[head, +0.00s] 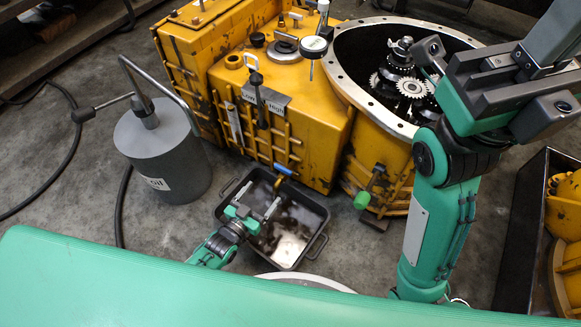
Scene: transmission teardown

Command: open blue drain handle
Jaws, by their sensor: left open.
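The blue drain handle (284,169) sits low on the front of the yellow transmission housing (290,125), above the far edge of a black drain pan (320,208). A small brass-coloured fitting shows just below the handle. My left gripper (259,198) is over the pan, in front of and below the handle. Its two pale fingers are apart, with nothing between them, and do not touch the handle. My right arm rises on the right, in front of the open round housing.
Dark liquid lies in the pan. A grey oil can (160,165) with a pump handle stands at left. A green valve knob (362,200) sticks out at the housing's lower right. A dark bin (515,230) with yellow parts is at far right.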

